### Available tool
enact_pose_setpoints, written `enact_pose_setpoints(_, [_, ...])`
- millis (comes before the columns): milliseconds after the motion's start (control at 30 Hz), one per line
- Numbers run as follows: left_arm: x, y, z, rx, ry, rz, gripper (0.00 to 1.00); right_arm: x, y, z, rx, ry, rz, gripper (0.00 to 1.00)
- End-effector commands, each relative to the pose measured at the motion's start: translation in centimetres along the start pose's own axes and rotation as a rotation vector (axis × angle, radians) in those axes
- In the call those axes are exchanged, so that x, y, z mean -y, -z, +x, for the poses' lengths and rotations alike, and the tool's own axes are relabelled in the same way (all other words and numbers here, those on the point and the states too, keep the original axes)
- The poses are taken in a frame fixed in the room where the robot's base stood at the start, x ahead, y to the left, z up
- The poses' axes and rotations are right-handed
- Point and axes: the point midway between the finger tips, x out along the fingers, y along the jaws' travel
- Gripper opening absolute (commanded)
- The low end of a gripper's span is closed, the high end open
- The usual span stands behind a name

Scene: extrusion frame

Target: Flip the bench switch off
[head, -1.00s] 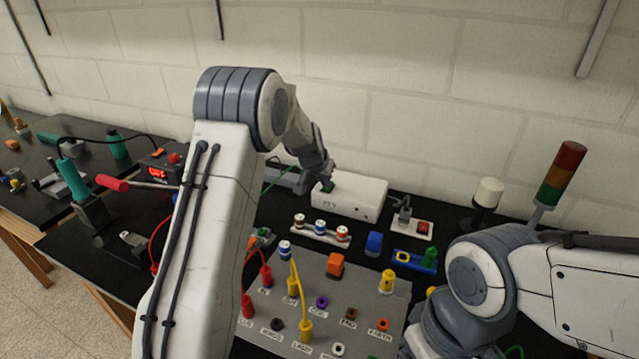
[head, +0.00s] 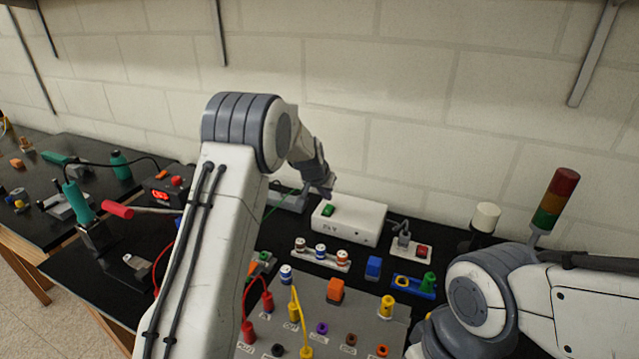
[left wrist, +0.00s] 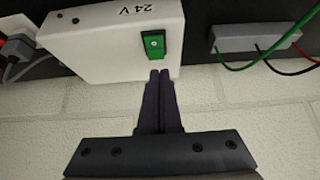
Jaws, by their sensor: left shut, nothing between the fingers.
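The bench switch is a green rocker (head: 328,210) on top of a white box (head: 355,226). In the left wrist view the green rocker (left wrist: 153,43) is uncovered, on the white box (left wrist: 85,38) marked "24 V". I cannot tell for sure which way the rocker is tilted. My left gripper (head: 325,190) is just above and behind the switch, apart from it in the head view. In the left wrist view its closed fingertips (left wrist: 160,76) point at the box edge beside the rocker, with nothing between them. My right gripper is out of view below the right arm.
A grey board (head: 270,327) with coloured sockets and cables lies in front. A red switch (head: 421,251) on a white plate, a signal tower (head: 557,200) and a white-capped post (head: 486,217) stand right. The wall is close behind the box.

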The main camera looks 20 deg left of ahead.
Motion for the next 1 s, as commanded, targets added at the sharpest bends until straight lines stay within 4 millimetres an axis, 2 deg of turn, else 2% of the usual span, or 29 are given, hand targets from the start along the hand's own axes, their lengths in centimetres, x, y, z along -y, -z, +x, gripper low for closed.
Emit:
enact_pose_setpoints(33, [0.0, 1.2, -1.6, -0.004, 0.000, 0.001, 0.00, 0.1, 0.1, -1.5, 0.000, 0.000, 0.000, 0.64])
enact_pose_setpoints(67, [-0.1, 1.6, -2.3, -0.004, 0.000, 0.001, 0.00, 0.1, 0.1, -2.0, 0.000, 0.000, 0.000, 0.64])
enact_pose_setpoints(133, [0.0, 0.7, -2.9, -0.005, 0.001, 0.002, 0.00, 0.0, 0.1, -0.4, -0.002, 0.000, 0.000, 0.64])
enact_pose_setpoints(200, [-0.1, 0.3, -4.3, -0.005, 0.001, 0.002, 0.00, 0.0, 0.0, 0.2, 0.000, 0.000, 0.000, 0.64])
enact_pose_setpoints(500, [0.0, -0.8, -9.7, -0.005, 0.001, 0.000, 0.00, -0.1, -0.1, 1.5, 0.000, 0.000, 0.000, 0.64])
enact_pose_setpoints(700, [0.0, -1.1, -11.1, -0.002, 0.001, 0.001, 0.00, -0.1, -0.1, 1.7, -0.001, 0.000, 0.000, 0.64])
enact_pose_setpoints(1000, [0.0, -1.1, -11.3, -0.001, 0.000, 0.001, 0.00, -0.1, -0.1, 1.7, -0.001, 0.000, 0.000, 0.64])
